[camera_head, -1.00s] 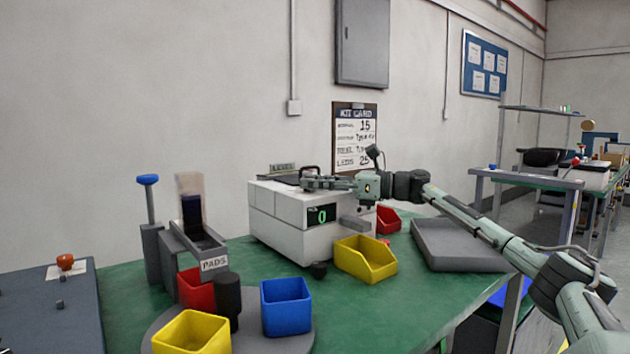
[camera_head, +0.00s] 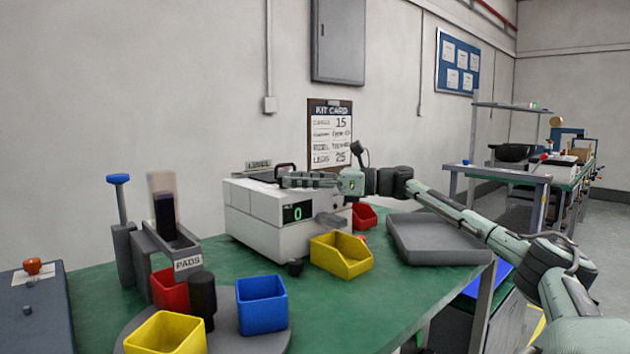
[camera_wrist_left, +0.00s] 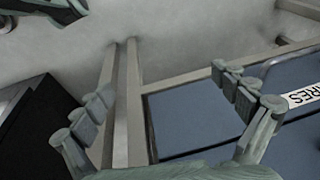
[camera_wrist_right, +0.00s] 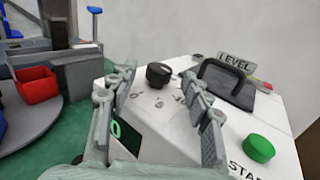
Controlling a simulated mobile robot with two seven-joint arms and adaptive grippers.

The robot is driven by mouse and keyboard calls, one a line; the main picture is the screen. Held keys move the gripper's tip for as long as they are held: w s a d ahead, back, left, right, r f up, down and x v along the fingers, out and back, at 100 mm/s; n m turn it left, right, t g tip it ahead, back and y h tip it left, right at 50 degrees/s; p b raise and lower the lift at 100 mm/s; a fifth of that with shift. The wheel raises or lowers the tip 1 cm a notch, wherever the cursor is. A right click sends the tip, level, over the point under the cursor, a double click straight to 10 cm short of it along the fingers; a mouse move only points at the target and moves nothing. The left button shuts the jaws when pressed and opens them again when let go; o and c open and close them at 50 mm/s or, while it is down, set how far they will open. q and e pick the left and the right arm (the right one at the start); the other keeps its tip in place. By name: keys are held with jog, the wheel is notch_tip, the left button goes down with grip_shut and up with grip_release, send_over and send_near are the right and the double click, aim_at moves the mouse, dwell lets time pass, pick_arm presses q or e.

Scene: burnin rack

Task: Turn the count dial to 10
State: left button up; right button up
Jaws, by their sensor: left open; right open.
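The white counting machine (camera_head: 268,220) stands on the green table, and its small display (camera_head: 298,212) reads 0 in green. The black dial (camera_wrist_right: 159,75) on its sloped top shows in the right wrist view, with small markings around it that I cannot read. My right gripper (camera_head: 284,180) is over the machine's top. In the right wrist view the open fingers (camera_wrist_right: 160,90) stand on either side of the dial, apart from it and empty. My left gripper (camera_wrist_left: 165,105) is open and empty, away from the machine, and is not in the head view.
A green start button (camera_wrist_right: 258,148) and a black handle (camera_wrist_right: 226,76) by the LEVEL sign flank the dial. A yellow bin (camera_head: 341,256) and a grey tray (camera_head: 438,241) sit right of the machine. A turntable with bins (camera_head: 262,303) is at front left.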

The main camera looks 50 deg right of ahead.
jog(key=shift+f+v, duration=0.2)
jog(key=shift+v, duration=2.5)
jog(key=shift+r, duration=0.25)
